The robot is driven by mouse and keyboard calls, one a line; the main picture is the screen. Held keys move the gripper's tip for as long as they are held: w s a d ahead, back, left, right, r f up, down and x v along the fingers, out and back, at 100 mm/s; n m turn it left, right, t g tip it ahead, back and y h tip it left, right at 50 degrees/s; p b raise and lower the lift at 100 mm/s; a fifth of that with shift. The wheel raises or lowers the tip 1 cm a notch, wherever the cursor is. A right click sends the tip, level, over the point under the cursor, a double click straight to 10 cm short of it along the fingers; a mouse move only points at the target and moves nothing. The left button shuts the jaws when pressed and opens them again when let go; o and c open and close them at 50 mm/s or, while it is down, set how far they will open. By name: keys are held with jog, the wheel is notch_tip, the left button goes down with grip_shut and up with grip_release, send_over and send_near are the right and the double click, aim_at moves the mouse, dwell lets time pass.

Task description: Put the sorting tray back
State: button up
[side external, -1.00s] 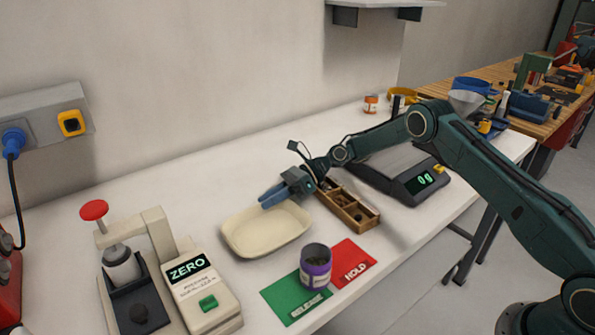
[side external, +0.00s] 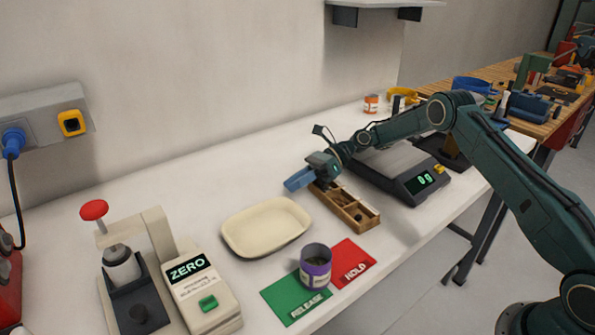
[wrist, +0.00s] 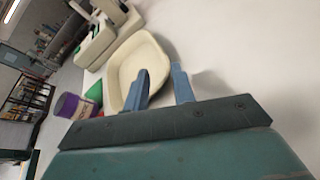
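The shallow cream tray (side external: 266,228) lies flat and empty on the white bench, left of the wooden compartment box (side external: 346,208). It also shows in the wrist view (wrist: 124,62), just beyond my fingertips. My gripper (side external: 296,181) is above the bench, behind and to the right of the cream tray, near the back end of the wooden box. In the wrist view, its two blue fingers (wrist: 161,82) are apart with nothing held between them. The gripper hides the back end of the wooden box in the side view.
A purple tin (side external: 315,266) stands between the green RELEASE card (side external: 296,303) and the red HOLD card (side external: 352,262). A scale (side external: 408,181) reads 0 g at right. A ZERO device (side external: 203,290) stands front left. The bench behind the cream tray is clear.

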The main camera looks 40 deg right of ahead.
dwell(0.4)
jog(key=shift+a+r, duration=0.1)
jog(key=shift+r, duration=0.35)
jog(key=s+r+n+t+h, duration=0.1)
jog(key=s+r+n+h, duration=0.3)
jog(key=s+r+n, duration=0.45)
jog(key=s+r+n+t+h, duration=0.1)
jog(key=s+r+n+h, duration=0.35)
jog(key=r, duration=0.65)
jog(key=s+d+n+h, duration=0.2)
jog(key=s+n, duration=0.3)
jog(key=s, duration=0.8)
jog(key=s+d+n+t+h, duration=0.1)
jog(key=s+d+n+h, duration=0.2)
jog(key=s, duration=1.1)
jog(key=d+n, duration=0.2)
jog(key=n, duration=0.1)
jog(key=shift+s+d+f, duration=0.2)
jog(key=shift+s+d, duration=0.05)
jog(key=shift+s, duration=0.05)
